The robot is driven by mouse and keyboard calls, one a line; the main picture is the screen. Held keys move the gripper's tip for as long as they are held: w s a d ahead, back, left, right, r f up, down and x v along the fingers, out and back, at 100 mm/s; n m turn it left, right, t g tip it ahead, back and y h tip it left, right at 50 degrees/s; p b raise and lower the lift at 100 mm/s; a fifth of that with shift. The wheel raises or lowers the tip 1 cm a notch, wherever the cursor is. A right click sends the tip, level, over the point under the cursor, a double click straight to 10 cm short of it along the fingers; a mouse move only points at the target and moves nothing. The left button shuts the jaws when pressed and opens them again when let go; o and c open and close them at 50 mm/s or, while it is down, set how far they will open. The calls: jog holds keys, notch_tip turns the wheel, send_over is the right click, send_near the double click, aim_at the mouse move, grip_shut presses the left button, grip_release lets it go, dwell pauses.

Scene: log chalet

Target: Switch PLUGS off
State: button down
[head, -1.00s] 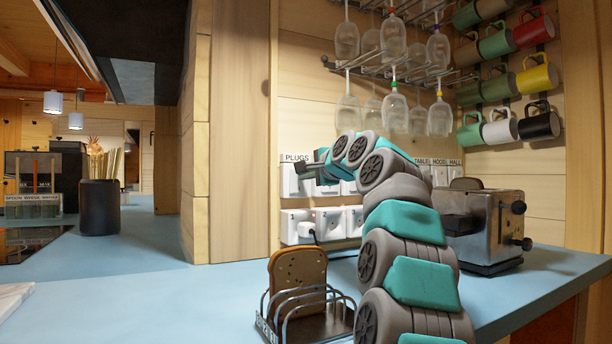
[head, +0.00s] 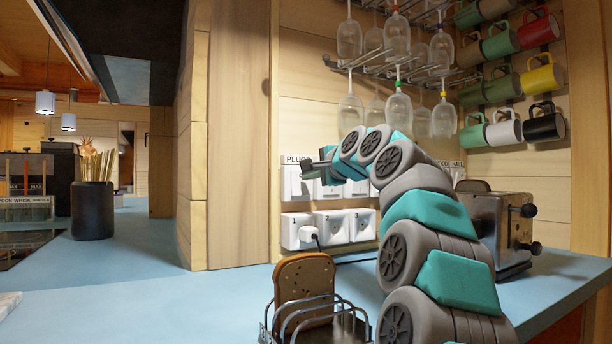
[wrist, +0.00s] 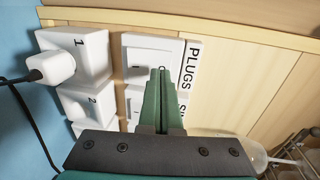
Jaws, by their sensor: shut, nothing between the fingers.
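The PLUGS switch (head: 291,181) is a white wall switch under a label reading PLUGS, at the left end of a row of switches. In the wrist view the switch (wrist: 137,52) lies straight ahead, beside its PLUGS label (wrist: 190,68). My gripper (head: 306,171) is shut and empty, with its tips over the switch's face. In the wrist view the fingers (wrist: 162,72) are together and overlap the plate's lower part. I cannot tell whether they touch it. The fingers hide part of the switch, and its rocker position is unclear.
Numbered sockets (head: 296,230) sit below the switches, with a white plug (head: 309,234) in socket 1. A toast rack (head: 318,322) with bread (head: 303,287) stands below my arm. A toaster (head: 490,228) is at right. Wine glasses (head: 350,118) hang above.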

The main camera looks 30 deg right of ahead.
jog(key=s+r, duration=0.5)
jog(key=s, duration=0.6)
jog(key=shift+s+d, duration=0.15)
jog(key=shift+d, duration=0.1)
jog(key=shift+s, duration=0.1)
